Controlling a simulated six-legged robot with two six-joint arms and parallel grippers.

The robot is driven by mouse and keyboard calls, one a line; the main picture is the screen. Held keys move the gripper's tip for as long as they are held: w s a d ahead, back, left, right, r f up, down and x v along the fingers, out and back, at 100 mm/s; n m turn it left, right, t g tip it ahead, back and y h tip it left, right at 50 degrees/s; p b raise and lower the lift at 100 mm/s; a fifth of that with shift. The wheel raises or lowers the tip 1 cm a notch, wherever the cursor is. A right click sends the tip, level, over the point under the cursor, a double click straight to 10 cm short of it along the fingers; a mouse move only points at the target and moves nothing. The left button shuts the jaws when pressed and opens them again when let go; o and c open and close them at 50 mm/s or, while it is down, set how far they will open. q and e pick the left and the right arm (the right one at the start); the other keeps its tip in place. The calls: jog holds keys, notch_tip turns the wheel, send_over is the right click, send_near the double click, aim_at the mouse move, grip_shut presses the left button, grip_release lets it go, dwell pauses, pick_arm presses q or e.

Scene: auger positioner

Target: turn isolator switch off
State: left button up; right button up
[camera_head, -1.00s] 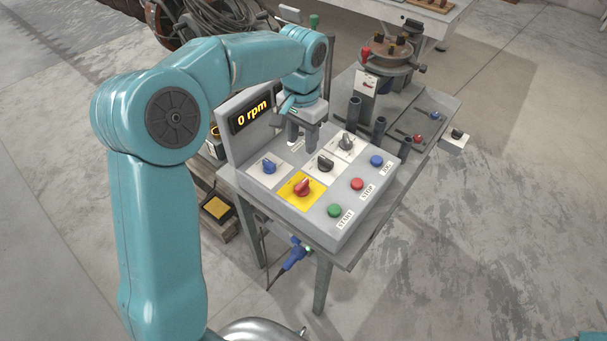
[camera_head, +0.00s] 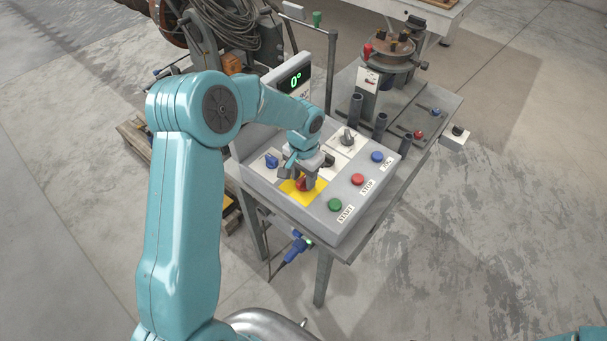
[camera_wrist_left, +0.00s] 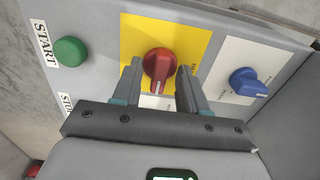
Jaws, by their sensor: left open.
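The red rotary switch (camera_head: 301,184) sits on a yellow plate (camera_head: 288,187) on the sloped grey control panel. It also shows in the left wrist view (camera_wrist_left: 159,64), its pointer running up and down in that picture. My left gripper (camera_head: 303,182) is open over it. In the wrist view the fingertips (camera_wrist_left: 158,72) stand on either side of the red knob, with a visible gap at each side.
A blue knob (camera_wrist_left: 247,82) on a white plate is close beside the yellow plate. Green START (camera_head: 335,205), red STOP (camera_head: 358,179) and blue JOG (camera_head: 377,157) buttons line the panel's front. A grey selector (camera_head: 347,137) and a display (camera_head: 295,79) stand behind.

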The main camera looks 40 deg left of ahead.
pick_arm(q)
grip_shut()
jog(key=shift+f+n+b, duration=0.15)
jog(key=shift+n+b, duration=0.65)
jog(key=shift+b, duration=0.45)
jog(key=n+b, duration=0.7)
jog(key=n, duration=0.3)
jog(key=n+b, duration=0.1)
jog(key=n, duration=0.2)
jog(key=shift+b, duration=0.35)
jog(key=shift+r+n+b, duration=0.25)
jog(key=shift+n+b, duration=0.2)
jog(key=shift+n, duration=1.15)
